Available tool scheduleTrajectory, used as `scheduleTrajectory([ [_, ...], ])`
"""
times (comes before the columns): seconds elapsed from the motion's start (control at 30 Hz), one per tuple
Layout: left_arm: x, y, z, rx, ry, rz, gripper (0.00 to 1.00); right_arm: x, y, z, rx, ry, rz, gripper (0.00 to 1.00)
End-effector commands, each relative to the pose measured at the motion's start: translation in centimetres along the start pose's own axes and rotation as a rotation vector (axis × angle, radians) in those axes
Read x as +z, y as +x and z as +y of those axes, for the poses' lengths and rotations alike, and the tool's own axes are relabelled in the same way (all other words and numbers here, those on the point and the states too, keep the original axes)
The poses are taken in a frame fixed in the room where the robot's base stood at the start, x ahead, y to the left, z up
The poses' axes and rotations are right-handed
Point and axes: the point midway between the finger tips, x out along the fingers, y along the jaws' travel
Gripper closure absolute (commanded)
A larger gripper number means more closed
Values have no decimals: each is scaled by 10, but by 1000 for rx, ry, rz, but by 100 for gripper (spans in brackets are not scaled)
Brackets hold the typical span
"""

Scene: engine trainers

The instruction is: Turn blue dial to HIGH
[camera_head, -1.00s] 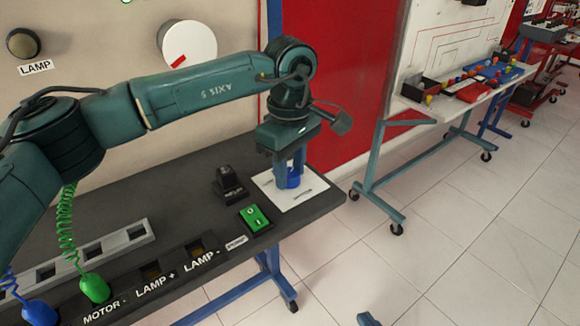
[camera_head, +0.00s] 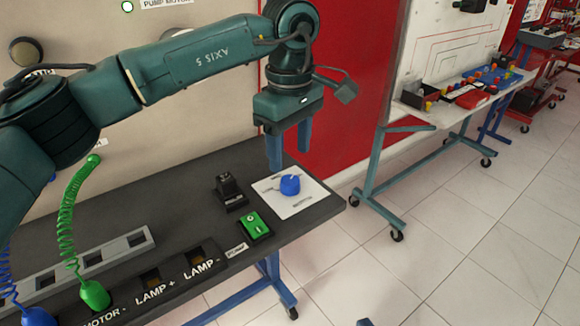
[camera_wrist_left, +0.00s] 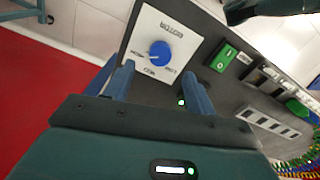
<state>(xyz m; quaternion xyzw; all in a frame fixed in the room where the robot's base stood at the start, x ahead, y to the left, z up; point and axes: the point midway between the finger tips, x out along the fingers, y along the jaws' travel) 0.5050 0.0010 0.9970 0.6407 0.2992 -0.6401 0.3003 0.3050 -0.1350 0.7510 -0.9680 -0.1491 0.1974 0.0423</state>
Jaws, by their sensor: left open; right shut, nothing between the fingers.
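The blue dial (camera_head: 290,185) sits on a white labelled plate (camera_head: 301,204) at the right end of the dark bench. It also shows in the left wrist view (camera_wrist_left: 160,54), uncovered. My right gripper cannot be made out.
A green switch (camera_head: 254,225) and a black switch (camera_head: 230,191) stand left of the plate. Green (camera_head: 95,294) and blue (camera_head: 38,316) plugs with coiled cables are at the bench's left front. The red panel (camera_head: 345,100) rises behind. Open floor lies to the right.

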Motion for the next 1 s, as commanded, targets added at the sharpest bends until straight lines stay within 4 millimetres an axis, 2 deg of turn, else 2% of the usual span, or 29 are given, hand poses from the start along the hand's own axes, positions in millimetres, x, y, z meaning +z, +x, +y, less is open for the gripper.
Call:
scheduleTrajectory([
  [0.03, 0, -14, 1, 3, 0, 2, 45, -1, 0, 0, -1, 0, -2, 100],
  [0.1, 0, -29, 0, 2, 0, 1, 45, -1, 0, 0, -1, 1, -3, 100],
  [0.3, 0, -60, 0, 0, 1, 0, 45, -2, 3, -1, -3, 1, -9, 100],
  [0.43, 0, -68, 0, -1, 1, 1, 45, 2, 4, -1, -5, 2, -17, 100],
  [0.8, 0, -72, 0, -1, 1, 0, 45, 1, 4, -2, -7, 5, -21, 100],
  [0.87, 0, -78, 0, -1, 1, 0, 45, -5, 1, -3, -6, 3, -23, 100],
  [1.0, 0, -115, 0, 0, 1, 0, 45, -23, -7, -7, -2, -23, -61, 100],
])
